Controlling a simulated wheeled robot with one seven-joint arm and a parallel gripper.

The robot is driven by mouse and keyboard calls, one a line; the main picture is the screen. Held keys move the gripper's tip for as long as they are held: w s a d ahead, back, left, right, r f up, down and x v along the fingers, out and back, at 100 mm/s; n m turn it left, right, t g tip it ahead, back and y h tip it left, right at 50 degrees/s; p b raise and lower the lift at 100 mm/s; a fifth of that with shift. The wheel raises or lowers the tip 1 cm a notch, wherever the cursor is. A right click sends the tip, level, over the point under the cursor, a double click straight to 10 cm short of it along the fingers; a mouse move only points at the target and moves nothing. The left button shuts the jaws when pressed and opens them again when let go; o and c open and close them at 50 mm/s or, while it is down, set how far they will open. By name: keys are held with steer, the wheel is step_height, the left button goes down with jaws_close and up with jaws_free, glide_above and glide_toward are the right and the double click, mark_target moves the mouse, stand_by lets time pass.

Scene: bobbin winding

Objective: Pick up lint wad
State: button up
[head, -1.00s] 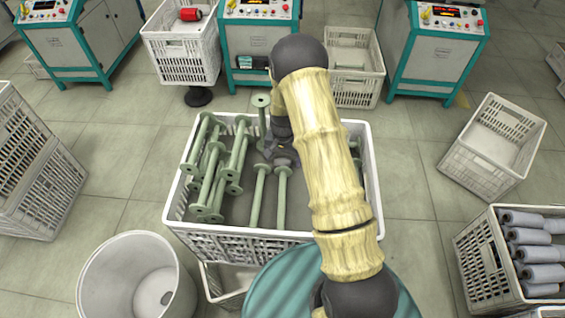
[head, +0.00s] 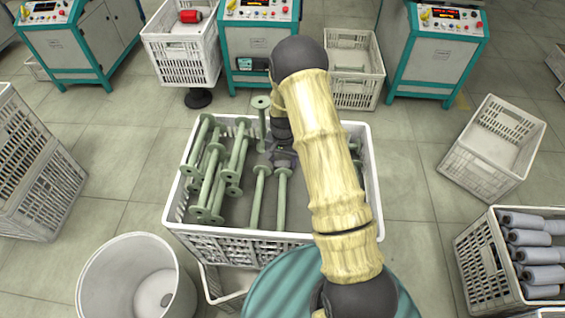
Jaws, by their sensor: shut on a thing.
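My gripper (head: 281,153) is down inside the white crate (head: 250,243) in the middle, partly hidden by my own arm. It is shut on a small grey lint wad (head: 284,162), of which only a bit shows below the fingers. The wad is just above the upper ends of two green bobbins (head: 256,200) lying in the crate. I cannot tell whether the wad touches them.
Several green bobbins (head: 214,172) are heaped at the crate's left side, and one (head: 262,120) stands by its back edge. A white bin (head: 105,260) stands front left. An empty white crate (head: 492,148) is at right, and a crate of wound bobbins (head: 487,270) lies front right.

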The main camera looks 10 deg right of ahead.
mark_target(283, 161)
step_height(283, 161, up, 18)
steer(key=p, duration=0.1)
stand_by(0.4)
stand_by(0.5)
